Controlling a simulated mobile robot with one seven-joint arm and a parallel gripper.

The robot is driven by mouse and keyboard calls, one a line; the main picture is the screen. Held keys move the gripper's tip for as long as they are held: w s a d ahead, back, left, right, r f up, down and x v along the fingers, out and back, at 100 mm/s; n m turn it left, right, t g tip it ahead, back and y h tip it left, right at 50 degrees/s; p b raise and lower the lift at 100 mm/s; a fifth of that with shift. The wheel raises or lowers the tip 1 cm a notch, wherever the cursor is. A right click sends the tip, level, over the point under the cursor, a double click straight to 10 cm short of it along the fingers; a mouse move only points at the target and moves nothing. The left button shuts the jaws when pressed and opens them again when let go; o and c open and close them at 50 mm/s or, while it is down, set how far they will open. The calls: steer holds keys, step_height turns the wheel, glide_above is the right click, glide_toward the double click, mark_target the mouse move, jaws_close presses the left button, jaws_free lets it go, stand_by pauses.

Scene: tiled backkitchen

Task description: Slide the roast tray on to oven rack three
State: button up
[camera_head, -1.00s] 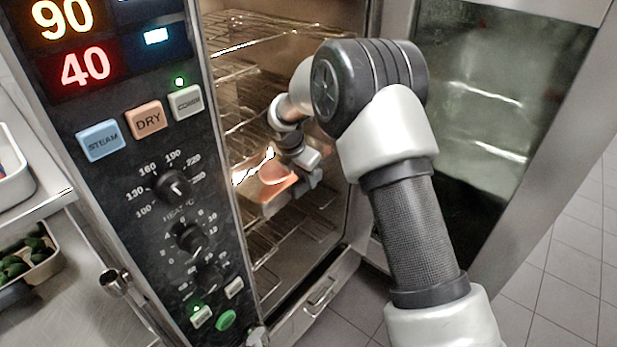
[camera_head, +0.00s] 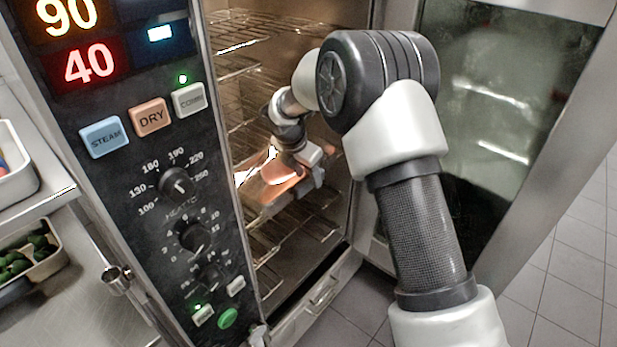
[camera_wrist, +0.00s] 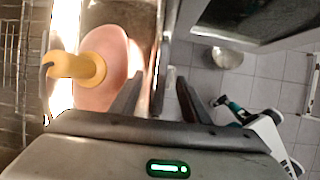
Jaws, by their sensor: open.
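The roast tray (camera_head: 264,208) is inside the open oven, on or just above a middle rack; I cannot tell which rack is number three. It carries a pink roast (camera_wrist: 108,78) with a yellow end piece (camera_wrist: 80,66), and the roast also shows in the head view (camera_head: 282,172). In the head view my gripper (camera_head: 312,178) is beside the tray's right end. Contact between the fingers and the tray cannot be made out.
Several wire racks (camera_head: 238,68) lie above and below the tray. The oven's control panel (camera_head: 165,230) bounds the opening on the left. The glass door (camera_head: 490,130) stands open on the right. A metal bowl (camera_wrist: 227,57) shows beyond the gripper, over the tiled floor (camera_head: 545,270).

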steer(key=v, duration=1.6)
steer(key=shift+w+d, duration=0.1)
